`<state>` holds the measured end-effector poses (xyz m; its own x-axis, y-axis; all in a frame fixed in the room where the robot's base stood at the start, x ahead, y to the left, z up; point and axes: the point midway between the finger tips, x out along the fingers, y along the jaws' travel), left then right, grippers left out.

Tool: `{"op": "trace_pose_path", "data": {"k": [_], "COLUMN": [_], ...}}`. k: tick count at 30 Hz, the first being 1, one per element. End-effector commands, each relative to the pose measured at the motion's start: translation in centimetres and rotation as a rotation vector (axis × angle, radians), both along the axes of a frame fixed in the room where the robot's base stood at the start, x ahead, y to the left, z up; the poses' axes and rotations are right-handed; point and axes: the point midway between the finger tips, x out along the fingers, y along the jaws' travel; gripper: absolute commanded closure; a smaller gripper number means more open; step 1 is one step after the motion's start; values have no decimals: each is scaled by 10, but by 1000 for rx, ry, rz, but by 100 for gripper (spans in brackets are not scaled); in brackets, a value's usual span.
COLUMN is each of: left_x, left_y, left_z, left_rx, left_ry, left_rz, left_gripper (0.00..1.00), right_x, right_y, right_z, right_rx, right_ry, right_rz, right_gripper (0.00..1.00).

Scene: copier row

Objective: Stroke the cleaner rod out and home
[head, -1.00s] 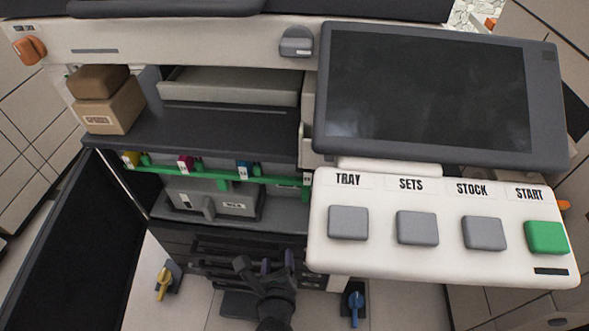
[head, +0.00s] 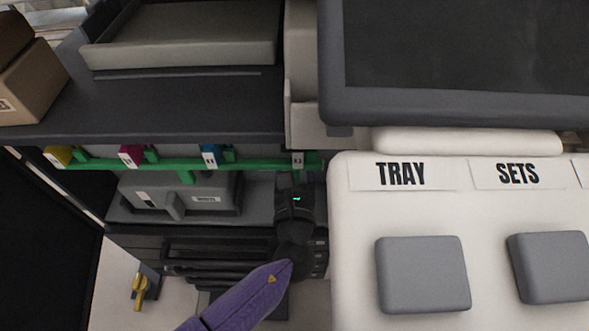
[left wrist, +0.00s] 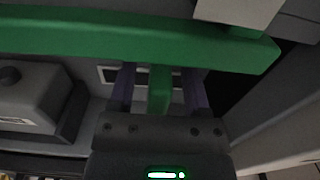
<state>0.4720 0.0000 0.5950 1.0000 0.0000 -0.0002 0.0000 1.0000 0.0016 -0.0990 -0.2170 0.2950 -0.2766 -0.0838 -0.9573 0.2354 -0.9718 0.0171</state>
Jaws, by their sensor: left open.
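My left gripper (head: 297,182) is raised at the right end of a green bar (head: 120,163) in the open copier front. In the left wrist view its two purple fingers (left wrist: 159,84) stand apart, one on each side of a green upright tab (left wrist: 159,92) below the green bar (left wrist: 130,38). Small gaps show beside the tab. I cannot tell whether this tab is the cleaner rod's handle. In the head view my gripper hides it. Other green tabs (head: 186,177) show along the bar. My right gripper is not in view.
Yellow, magenta and blue cartridge ends (head: 131,155) line up above the bar. A grey box (head: 180,193) sits below it. The white button panel (head: 345,215) stands close on the right, under the dark screen (head: 450,45). A yellow lever (head: 140,287) is low at left.

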Motion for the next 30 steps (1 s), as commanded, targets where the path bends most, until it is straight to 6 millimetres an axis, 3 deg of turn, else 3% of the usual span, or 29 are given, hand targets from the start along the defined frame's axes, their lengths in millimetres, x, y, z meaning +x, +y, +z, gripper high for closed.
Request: {"op": "trace_pose_path", "data": {"k": [4,12,13,30], "left_x": [0,0,0,-1], "left_y": [0,0,0,0], "left_z": [1,0,0,0], "left_rx": [-1,-1,-1,-1], "left_ry": [0,0,0,1], "left_rz": [0,0,0,0], "left_gripper": [40,98,100,100], "right_x": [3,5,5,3], "right_y": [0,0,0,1], "right_z": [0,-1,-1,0], "right_rx": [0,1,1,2], "right_ry": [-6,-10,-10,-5], "right_rz": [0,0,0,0], "right_gripper": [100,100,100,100]}}
